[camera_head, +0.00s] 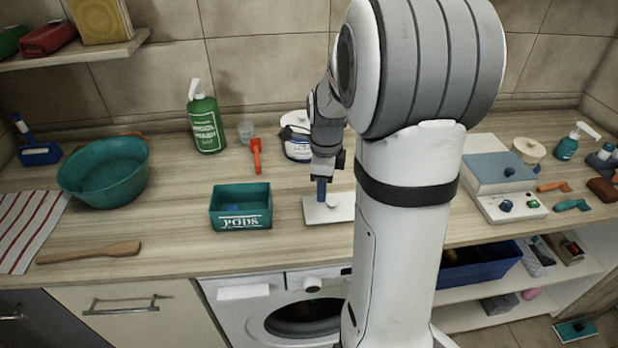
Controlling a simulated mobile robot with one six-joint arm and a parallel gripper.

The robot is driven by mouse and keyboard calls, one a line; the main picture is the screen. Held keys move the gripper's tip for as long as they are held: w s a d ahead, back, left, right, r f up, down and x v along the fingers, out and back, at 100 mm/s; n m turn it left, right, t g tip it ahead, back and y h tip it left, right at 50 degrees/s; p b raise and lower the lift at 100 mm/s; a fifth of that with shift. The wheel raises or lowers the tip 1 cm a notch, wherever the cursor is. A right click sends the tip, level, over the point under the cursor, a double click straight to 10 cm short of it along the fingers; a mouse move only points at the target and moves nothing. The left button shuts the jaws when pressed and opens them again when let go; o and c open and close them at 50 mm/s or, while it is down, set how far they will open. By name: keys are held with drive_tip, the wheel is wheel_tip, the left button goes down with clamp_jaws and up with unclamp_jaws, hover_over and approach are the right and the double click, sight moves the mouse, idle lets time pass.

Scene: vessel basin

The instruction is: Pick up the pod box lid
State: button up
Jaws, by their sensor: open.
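The teal box marked "PODS" (240,222) stands open on the counter, left of my arm. A flat white lid-like plate (342,213) with a small round knob lies on the counter just right of the box; its right end is hidden behind my arm. It appears to be the pod box lid. My gripper (321,196) points down over this plate, its blue fingertip close beside the knob. The gripper is open. From this angle I cannot tell whether the fingers straddle or touch the knob.
A white-and-blue tub (297,149) is close behind my gripper. A teal basin (104,172) and wooden spatula (90,252) are at left. The counter in front of the box is clear.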

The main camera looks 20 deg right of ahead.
sight(331, 201)
drive_tip(key=w+d+m, duration=0.1)
drive_tip(key=m, duration=0.1)
drive_tip(key=w+d+f+m+p, duration=0.1)
drive_tip(key=d+m, duration=0.1)
drive_tip(key=m, duration=0.1)
drive_tip(key=shift+w, duration=0.2)
drive_tip(key=shift+w+d+f+m, duration=0.1)
drive_tip(key=shift+d+f+m, duration=0.1)
drive_tip(key=shift+m, duration=0.1)
drive_tip(key=f+p, duration=0.1)
drive_tip(key=f, duration=0.4)
drive_tip(key=f+p, duration=0.1)
drive_tip(key=f, duration=0.1)
drive_tip(key=shift+d+f+p, duration=0.25)
drive_tip(key=shift+f+p, duration=0.05)
drive_tip(key=shift+f, duration=0.05)
clamp_jaws()
